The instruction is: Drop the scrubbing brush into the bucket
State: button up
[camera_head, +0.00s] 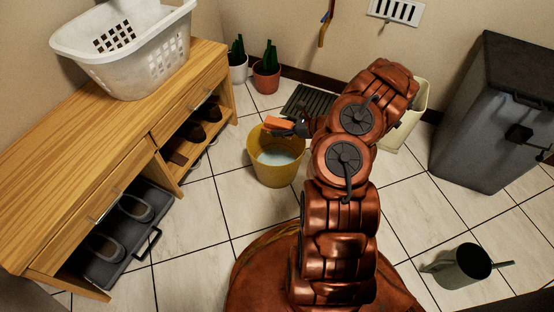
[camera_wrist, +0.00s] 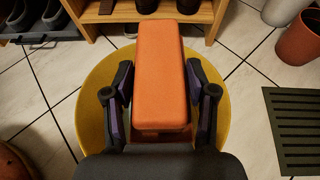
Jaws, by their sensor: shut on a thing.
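The scrubbing brush shows as an orange block (camera_head: 279,124) in the head view, held over the yellow bucket (camera_head: 262,170). In the wrist view the orange brush (camera_wrist: 161,75) fills the middle, and its underside and bristles are hidden. My gripper (camera_wrist: 160,88) has a finger on each side of the brush and is shut on it. The bucket's yellow rim (camera_wrist: 90,87) shows around and below the brush in the wrist view. In the head view the bucket stands upright on the floor with a pale inside. My gripper (camera_head: 290,126) is above the bucket's far rim.
A wooden bench (camera_head: 110,150) with shoes and a white laundry basket (camera_head: 150,60) stands left. Potted plants (camera_head: 267,78) and a dark slatted mat (camera_head: 308,102) lie behind the bucket. A grey bin (camera_head: 485,120) and a watering can (camera_head: 462,266) are at right. Tiled floor is clear around the bucket's front.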

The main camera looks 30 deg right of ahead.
notch_tip(320, 180, down, 6)
jog(key=b, duration=0.4)
jog(key=shift+r, duration=0.2)
jog(key=o, duration=1.3)
jog(key=v, duration=1.2)
jog(key=shift+r, duration=0.1)
